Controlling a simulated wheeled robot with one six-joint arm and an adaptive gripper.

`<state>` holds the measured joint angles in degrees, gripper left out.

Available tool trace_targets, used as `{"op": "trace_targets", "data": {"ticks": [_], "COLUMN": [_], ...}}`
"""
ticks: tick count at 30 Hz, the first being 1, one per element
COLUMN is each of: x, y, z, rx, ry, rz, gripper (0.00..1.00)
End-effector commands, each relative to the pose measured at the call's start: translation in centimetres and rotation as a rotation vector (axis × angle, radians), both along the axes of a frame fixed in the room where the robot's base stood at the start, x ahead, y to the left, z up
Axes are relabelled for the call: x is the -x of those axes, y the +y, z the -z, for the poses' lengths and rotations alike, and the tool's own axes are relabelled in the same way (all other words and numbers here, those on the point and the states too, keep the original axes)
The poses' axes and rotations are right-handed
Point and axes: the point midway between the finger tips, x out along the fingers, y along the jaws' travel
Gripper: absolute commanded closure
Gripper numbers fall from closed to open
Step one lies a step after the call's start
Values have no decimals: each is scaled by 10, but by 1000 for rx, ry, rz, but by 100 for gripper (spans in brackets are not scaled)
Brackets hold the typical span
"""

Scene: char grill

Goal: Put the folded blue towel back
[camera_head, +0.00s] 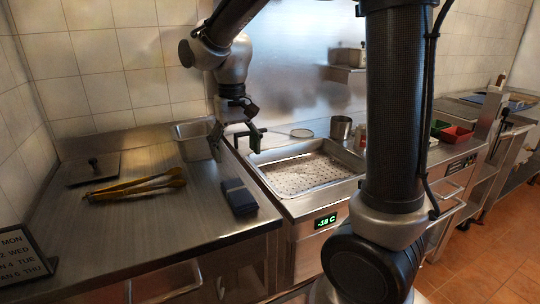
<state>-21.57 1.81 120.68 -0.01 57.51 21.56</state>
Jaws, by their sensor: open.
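The folded blue towel (238,196) lies flat on the steel counter, close to its right edge. It is dark blue and has a small folded shape. My gripper (236,148) is open and points down, above and behind the towel, near the counter's right edge. It is apart from the towel, and nothing shows between its fingers.
Yellow-handled tongs (138,188) and a flat plate with a knob (94,170) lie left on the counter. A perforated tray (310,172) is sunk to the right. A day sign (22,258) stands front left.

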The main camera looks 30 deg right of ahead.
Motion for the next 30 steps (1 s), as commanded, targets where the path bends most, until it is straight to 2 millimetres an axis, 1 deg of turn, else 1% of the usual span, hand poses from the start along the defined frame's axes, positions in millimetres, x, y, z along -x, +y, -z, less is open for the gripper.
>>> {"op": "trace_targets", "data": {"ticks": [2, 5, 8, 9, 11, 12, 15, 18, 22, 25, 30], "x": [3, 17, 47, 62, 87, 103, 140, 168, 187, 191, 191], "y": [-4, -24, -57, -72, -92, -104, -126, -140, -147, -149, -149], "z": [-4, -18, -38, -45, -53, -57, -60, -58, -54, -53, -53], "rx": [-3, -15, -30, -34, -37, -36, -29, -17, -5, -1, -2], "ry": [-8, -42, -106, -136, -183, -213, -281, -333, -368, -376, -375], "rz": [1, 6, 10, 11, 11, 11, 10, 8, 5, 4, 3], "gripper": [18, 18, 18, 18, 18, 18, 18, 18, 18, 18, 18]}}
